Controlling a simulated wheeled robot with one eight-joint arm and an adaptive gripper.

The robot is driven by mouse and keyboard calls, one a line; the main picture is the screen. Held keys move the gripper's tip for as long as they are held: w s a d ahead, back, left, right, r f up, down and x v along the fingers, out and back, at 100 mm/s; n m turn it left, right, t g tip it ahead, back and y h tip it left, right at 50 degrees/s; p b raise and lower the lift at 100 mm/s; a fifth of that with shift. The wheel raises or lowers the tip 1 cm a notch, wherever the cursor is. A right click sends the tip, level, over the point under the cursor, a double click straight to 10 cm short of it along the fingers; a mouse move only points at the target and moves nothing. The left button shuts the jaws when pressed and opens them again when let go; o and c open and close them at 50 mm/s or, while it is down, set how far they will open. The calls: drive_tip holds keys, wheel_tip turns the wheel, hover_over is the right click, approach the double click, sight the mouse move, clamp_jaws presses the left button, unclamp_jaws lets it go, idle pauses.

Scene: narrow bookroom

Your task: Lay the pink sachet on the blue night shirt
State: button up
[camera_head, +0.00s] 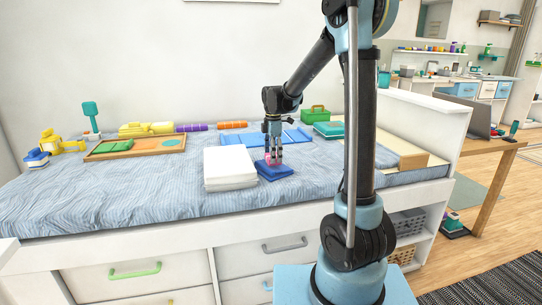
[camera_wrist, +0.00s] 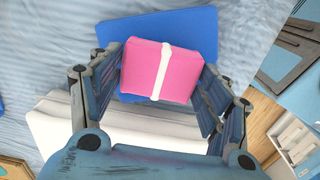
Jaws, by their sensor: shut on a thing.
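The pink sachet (camera_wrist: 139,70) has a white ribbon across its middle. My gripper (camera_wrist: 162,76) is shut on it, with one finger at each side. In the head view the sachet (camera_head: 268,159) shows low between the fingers, partly hidden by them. The blue night shirt (camera_head: 276,172) is a small folded dark blue pile on the bed. In the wrist view the shirt (camera_wrist: 190,27) lies behind the sachet, which covers part of it. The sachet is over the shirt; I cannot tell whether they touch.
A white folded pile (camera_head: 230,170) stands close to the left of the shirt. A wooden tray (camera_head: 100,155) lies further left. A flat blue item (camera_head: 235,139), a green box (camera_head: 316,113) and a teal stack (camera_head: 329,129) are behind. The bed's front edge is near.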

drive_tip(key=shift+f, duration=0.15)
drive_tip(key=o, duration=1)
drive_tip(key=shift+o, duration=0.2)
